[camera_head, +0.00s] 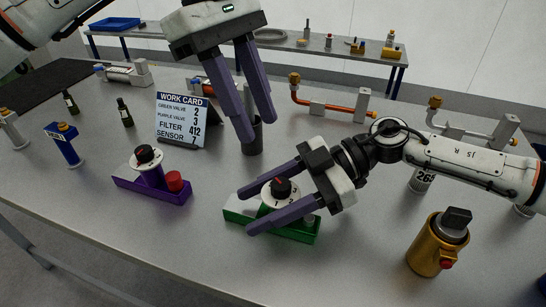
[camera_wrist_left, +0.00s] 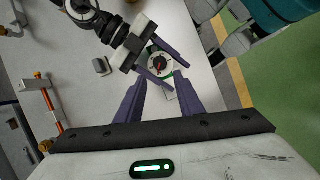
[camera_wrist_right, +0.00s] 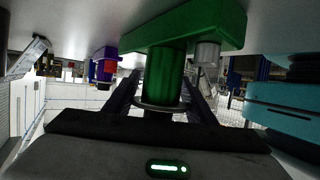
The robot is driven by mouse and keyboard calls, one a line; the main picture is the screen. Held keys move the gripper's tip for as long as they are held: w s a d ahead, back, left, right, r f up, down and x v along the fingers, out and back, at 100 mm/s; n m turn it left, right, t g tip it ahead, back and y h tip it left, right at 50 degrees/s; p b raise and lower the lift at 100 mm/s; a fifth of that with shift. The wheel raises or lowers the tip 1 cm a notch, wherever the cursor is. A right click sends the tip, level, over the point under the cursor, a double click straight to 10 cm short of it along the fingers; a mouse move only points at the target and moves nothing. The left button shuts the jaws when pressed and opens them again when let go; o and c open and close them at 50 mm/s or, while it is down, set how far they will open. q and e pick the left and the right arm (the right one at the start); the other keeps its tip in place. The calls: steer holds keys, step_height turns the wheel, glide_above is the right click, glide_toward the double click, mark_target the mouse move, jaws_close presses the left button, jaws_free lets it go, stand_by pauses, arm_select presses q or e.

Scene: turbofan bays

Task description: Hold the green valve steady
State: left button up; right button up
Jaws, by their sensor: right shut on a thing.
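The green valve (camera_head: 297,232) stands on the table, a green base with a white numbered dial and a red-and-black knob on top. My right gripper (camera_head: 247,211) is shut on its round body, one finger on each side below the dial. In the right wrist view the green valve (camera_wrist_right: 163,75) shows its green cylinder between the fingers. My left gripper (camera_head: 257,128) is open and empty, above and behind the valve. The left wrist view shows the dial (camera_wrist_left: 158,64) beyond the left fingers, beside my right gripper (camera_wrist_left: 170,72).
A purple valve (camera_head: 150,199) with a red cap stands to the left. A work card (camera_head: 181,122) stands behind, listing green valve 2 and purple valve 3. A gold cylinder (camera_head: 432,257) stands right of the green valve. Pipes and small bottles stand further back.

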mark_target(281, 183)
arm_select(q)
steer(key=x, duration=1.1)
steer(key=shift+c, duration=0.4)
steer(key=c, duration=0.7)
